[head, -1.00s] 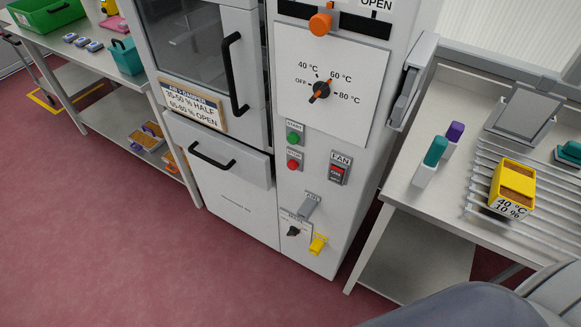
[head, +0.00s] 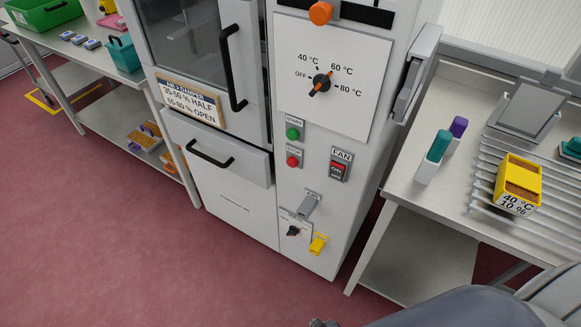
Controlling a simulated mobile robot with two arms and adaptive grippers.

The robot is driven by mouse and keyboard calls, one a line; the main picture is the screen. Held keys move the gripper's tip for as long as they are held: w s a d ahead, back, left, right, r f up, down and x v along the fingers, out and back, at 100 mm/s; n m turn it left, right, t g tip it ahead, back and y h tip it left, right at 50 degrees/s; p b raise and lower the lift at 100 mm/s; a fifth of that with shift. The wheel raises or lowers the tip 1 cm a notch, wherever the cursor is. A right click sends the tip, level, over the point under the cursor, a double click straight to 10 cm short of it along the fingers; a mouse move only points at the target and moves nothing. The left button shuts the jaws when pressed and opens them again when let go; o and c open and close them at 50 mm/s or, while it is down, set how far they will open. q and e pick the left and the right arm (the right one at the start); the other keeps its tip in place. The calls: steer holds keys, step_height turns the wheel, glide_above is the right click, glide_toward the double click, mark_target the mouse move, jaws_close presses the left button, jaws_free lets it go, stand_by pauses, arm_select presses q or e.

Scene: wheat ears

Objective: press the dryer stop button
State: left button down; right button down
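The red stop button (head: 293,161) is on the lower front panel of the white dryer (head: 235,212), just below the green start button (head: 293,134). The red fan switch (head: 338,171) to its right reads ON. The temperature knob (head: 321,84) above points towards 60 °C. Nothing touches or covers the stop button. Part of my arm shows at the bottom right, in front of the right bench. Neither of my grippers is in view.
A steel bench (head: 403,187) stands right of the dryer, holding a yellow tray (head: 518,184) labelled 40 °C 10 %. A left table (head: 62,42) holds a green crate (head: 42,12). The red floor before the dryer is clear.

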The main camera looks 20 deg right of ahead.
mark_target(292, 162)
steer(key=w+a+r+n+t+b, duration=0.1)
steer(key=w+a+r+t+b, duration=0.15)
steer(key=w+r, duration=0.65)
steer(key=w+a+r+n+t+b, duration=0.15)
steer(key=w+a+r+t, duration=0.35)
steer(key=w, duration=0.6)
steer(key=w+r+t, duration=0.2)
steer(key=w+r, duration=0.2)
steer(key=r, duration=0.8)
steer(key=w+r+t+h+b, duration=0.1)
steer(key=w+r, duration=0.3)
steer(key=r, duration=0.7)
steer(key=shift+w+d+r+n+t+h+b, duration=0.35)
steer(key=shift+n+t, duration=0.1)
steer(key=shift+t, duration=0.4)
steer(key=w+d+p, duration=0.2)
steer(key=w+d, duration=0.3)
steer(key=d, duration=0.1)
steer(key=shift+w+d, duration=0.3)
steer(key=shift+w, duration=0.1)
